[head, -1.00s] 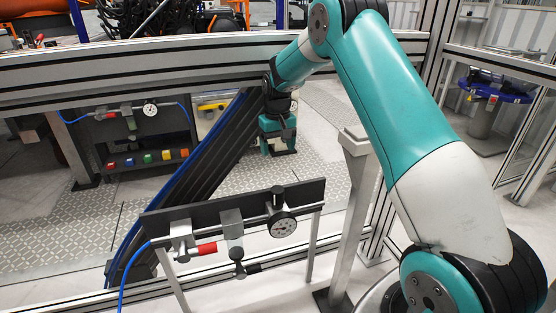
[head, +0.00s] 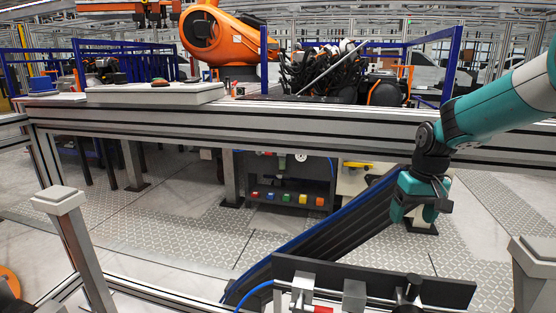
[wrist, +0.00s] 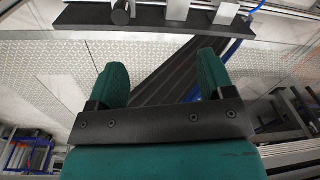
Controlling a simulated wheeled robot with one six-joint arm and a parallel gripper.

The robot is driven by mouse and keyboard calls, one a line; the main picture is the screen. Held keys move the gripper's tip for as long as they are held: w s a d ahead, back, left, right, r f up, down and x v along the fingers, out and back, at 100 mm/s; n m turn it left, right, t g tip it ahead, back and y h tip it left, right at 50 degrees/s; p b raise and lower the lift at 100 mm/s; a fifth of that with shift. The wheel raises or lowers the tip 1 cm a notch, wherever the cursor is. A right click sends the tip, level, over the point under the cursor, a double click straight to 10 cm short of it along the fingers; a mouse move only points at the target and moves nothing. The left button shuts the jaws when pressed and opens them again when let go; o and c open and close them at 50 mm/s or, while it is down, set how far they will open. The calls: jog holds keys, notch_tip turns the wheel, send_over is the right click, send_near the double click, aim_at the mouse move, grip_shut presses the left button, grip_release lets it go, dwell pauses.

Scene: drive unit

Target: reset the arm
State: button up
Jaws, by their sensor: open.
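My arm with its teal links reaches in from the right side of the head view. My gripper (head: 422,212) hangs below the wrist, pointing down, above the dark sloping conveyor and the patterned floor. In the wrist view my gripper (wrist: 165,82) shows two green fingers set wide apart with nothing between them. Beyond the fingers is the dark ribbed conveyor (wrist: 168,72). No object is held.
A black panel (head: 440,291) with valve fittings stands at the bottom right, below my gripper. A metal rail (head: 250,125) crosses behind. Posts stand at left (head: 75,235) and right (head: 530,265). Colored buttons (head: 287,198) sit on a far station. An orange robot (head: 222,38) stands behind.

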jog(key=s+a+r+n+y+p, duration=0.1)
jog(key=s+a+r+n+p, duration=0.2)
jog(key=s+a+r, duration=0.6)
jog(key=s+a+r+n+y+p, duration=0.1)
jog(key=s+a+r+n+p, duration=0.1)
jog(key=s, duration=0.9)
jog(key=s+a+r+n+y+p, duration=0.1)
jog(key=s+a+r+n, duration=0.1)
jog(key=s+a, duration=0.4)
jog(key=s+r, duration=0.1)
jog(key=s, duration=0.4)
jog(key=shift+s+r+g+p, duration=0.15)
jog(key=shift+r+g+p, duration=0.15)
jog(key=shift+r+p, duration=0.1)
